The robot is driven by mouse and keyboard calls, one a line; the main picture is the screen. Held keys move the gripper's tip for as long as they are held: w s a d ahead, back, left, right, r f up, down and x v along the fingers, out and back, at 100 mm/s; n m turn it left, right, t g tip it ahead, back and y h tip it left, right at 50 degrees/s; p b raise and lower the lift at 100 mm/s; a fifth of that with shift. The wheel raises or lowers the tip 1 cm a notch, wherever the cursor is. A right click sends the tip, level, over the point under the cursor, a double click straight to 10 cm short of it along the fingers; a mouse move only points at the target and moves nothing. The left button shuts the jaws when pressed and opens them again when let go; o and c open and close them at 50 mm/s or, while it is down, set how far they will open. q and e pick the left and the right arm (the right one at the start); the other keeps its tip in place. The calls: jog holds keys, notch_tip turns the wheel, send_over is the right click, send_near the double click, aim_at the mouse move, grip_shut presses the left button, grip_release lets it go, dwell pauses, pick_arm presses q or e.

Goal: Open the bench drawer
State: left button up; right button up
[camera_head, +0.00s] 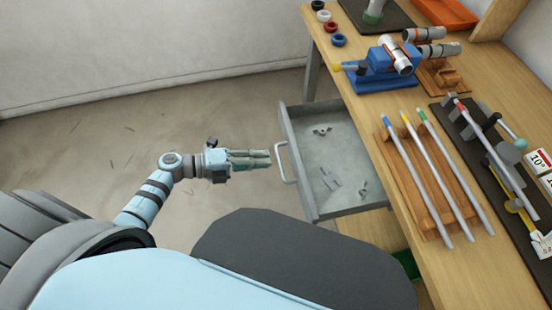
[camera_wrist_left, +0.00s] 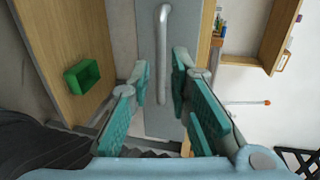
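The bench drawer (camera_head: 326,211) is pulled out from the bench, with its grey inside and several small metal parts showing. Its bar handle (camera_head: 284,164) is on the front panel facing my left gripper (camera_head: 269,158). In the left wrist view the handle (camera_wrist_left: 163,50) runs lengthwise down the grey drawer front (camera_wrist_left: 149,118), in line with the gap between the teal finger pads. The left gripper is open and empty, its fingertips a little short of the handle, apparently not touching it. My right gripper is not in view.
The wooden bench (camera_head: 350,105) carries a blue vise (camera_head: 383,68), a wooden rack (camera_head: 437,207) with several rods, and small coloured rings (camera_head: 330,27). A green bin (camera_wrist_left: 82,77) shows at left in the wrist view. The floor left of the drawer is clear.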

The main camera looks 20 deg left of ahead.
pick_arm(q)
jog(key=v, duration=0.6)
jog(key=shift+s+a, duration=0.15)
jog(key=w+a+f+n+t+y, duration=0.3)
jog(key=a+n+y, duration=0.1)
jog(key=a+n, duration=0.15)
jog(key=w+a+f+n+t+y, duration=0.3)
jog(key=a+n+y, duration=0.1)
jog(key=a+n, duration=0.15)
jog(key=s+a+f+n+g+y, duration=0.2)
jog(key=s+a+f+n+y, duration=0.1)
jog(key=s+f+n+y, duration=0.25)
jog(key=s+a+f+n+g+y, duration=0.2)
jog(key=s+a+f+n, duration=0.3)
jog(key=f, duration=0.4)
jog(key=s+d+f+n+g, duration=0.3)
jog(key=s+f, duration=0.2)
jog(key=s, duration=0.2)
jog(key=s+d+f+n+g, duration=0.2)
jog(key=s+f+n+g, duration=0.1)
jog(key=s+f, duration=0.3)
jog(key=s+d+f+n+g+h, duration=0.1)
jog(key=s+d+f+n+g, duration=0.1)
jog(key=s+d, duration=0.9)
jog(key=s+f+g, duration=0.1)
jog(key=s, duration=0.1)
jog(key=shift+s, duration=0.35)
